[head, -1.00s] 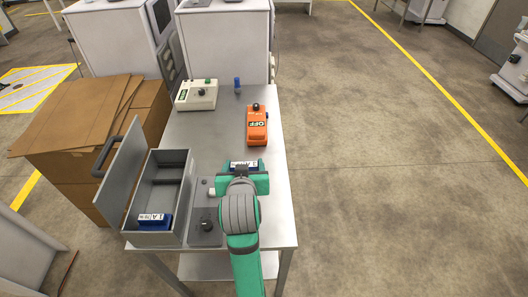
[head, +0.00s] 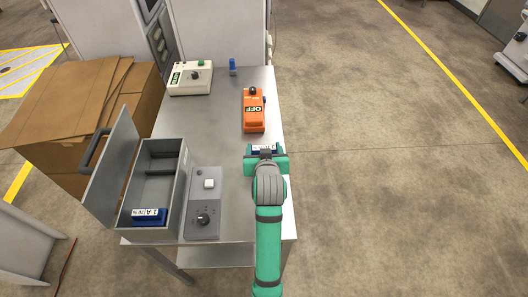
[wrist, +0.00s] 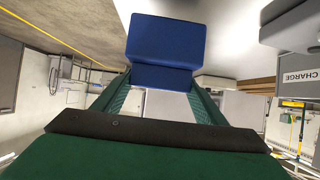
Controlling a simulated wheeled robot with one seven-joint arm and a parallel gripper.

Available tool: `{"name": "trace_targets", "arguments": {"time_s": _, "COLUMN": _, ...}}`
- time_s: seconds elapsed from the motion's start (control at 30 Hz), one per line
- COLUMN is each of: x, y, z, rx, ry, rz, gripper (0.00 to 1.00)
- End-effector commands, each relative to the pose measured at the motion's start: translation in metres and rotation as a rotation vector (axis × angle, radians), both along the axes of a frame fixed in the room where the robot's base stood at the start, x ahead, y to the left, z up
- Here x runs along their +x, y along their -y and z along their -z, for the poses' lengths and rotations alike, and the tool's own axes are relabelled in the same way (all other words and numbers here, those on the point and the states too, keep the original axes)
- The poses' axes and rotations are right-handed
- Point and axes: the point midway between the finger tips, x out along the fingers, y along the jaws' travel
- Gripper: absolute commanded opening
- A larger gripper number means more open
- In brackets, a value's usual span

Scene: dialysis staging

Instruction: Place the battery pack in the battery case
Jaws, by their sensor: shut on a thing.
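My gripper (head: 266,156), with green jaws, is shut on a blue battery pack (head: 264,148) with a white label, above the right side of the table. In the wrist view the blue pack (wrist: 165,42) sits between the fingertips (wrist: 163,78). The grey battery case (head: 181,190) stands open at the table's left, its lid (head: 112,170) tilted up on the left side. Another blue pack (head: 150,216), labelled "1 A", lies in the case's front compartment. The back compartment (head: 164,156) looks empty. My gripper is to the right of the case, clear of it.
A grey control panel (head: 204,222) with a black knob and a white button lies between the case and my arm. An orange device (head: 254,112) marked OFF stands behind my gripper. A white charger-like box (head: 190,78) and a small blue object (head: 233,66) are at the back.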

Motion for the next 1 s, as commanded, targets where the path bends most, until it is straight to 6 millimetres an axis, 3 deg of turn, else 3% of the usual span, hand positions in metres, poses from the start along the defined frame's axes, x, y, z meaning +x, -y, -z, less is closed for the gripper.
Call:
{"name": "trace_targets", "arguments": {"time_s": 0.2, "x": 0.0, "y": 0.002, "z": 0.025, "rx": -0.001, "ry": 0.002, "rz": 0.002, "gripper": 0.03}}
{"name": "trace_targets", "arguments": {"time_s": 0.4, "x": 0.0, "y": 0.008, "z": 0.027, "rx": -0.001, "ry": 0.006, "rz": 0.012, "gripper": 0.03}}
{"name": "trace_targets", "arguments": {"time_s": 0.7, "x": 0.0, "y": 0.0, "z": 0.031, "rx": -0.001, "ry": 0.005, "rz": 0.0, "gripper": 0.03}}
{"name": "trace_targets", "arguments": {"time_s": 0.73, "x": 0.0, "y": -0.001, "z": 0.033, "rx": 0.0, "ry": 0.0, "rz": -0.001, "gripper": 0.73}}
{"name": "trace_targets", "arguments": {"time_s": 0.8, "x": 0.0, "y": -0.001, "z": 0.033, "rx": -0.001, "ry": 0.0, "rz": -0.003, "gripper": 0.84}}
{"name": "trace_targets", "arguments": {"time_s": 1.0, "x": 0.0, "y": -0.002, "z": 0.033, "rx": -0.001, "ry": 0.0, "rz": -0.003, "gripper": 0.84}}
